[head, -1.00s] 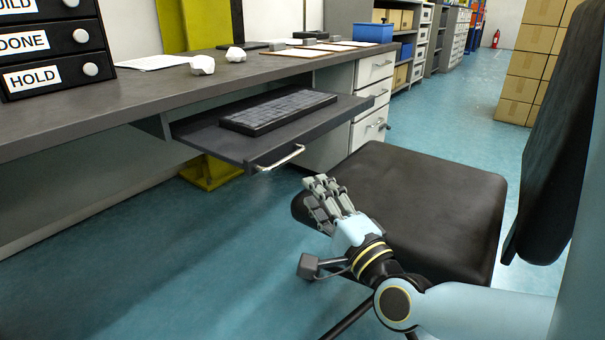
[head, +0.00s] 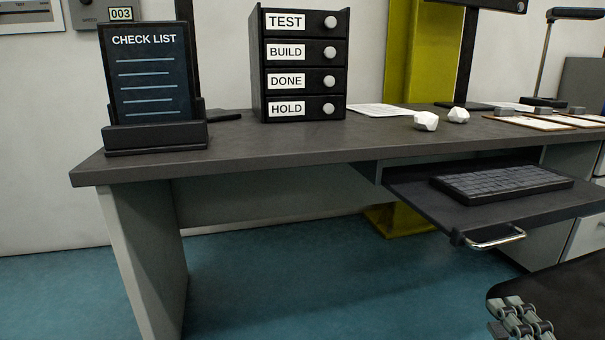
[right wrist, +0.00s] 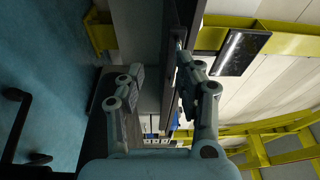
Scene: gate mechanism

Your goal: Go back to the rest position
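My right gripper (head: 522,318) shows at the bottom right corner of the head view, in front of the black chair seat and below the tray handle. In the right wrist view its fingers (right wrist: 158,75) stand apart, with nothing visible held between them. The keyboard tray (head: 430,205) is pulled out from under the desk, with its silver handle (head: 497,240) at the front edge and a black keyboard (head: 500,180) on it. The gripper is apart from the handle in the head view. My left gripper is not in view.
The grey desk (head: 230,150) carries a check list stand (head: 153,85), a black drawer unit (head: 300,65) and two white lumps (head: 426,121). A black chair (head: 570,295) stands at the lower right. The blue floor (head: 330,280) in front of the desk is clear.

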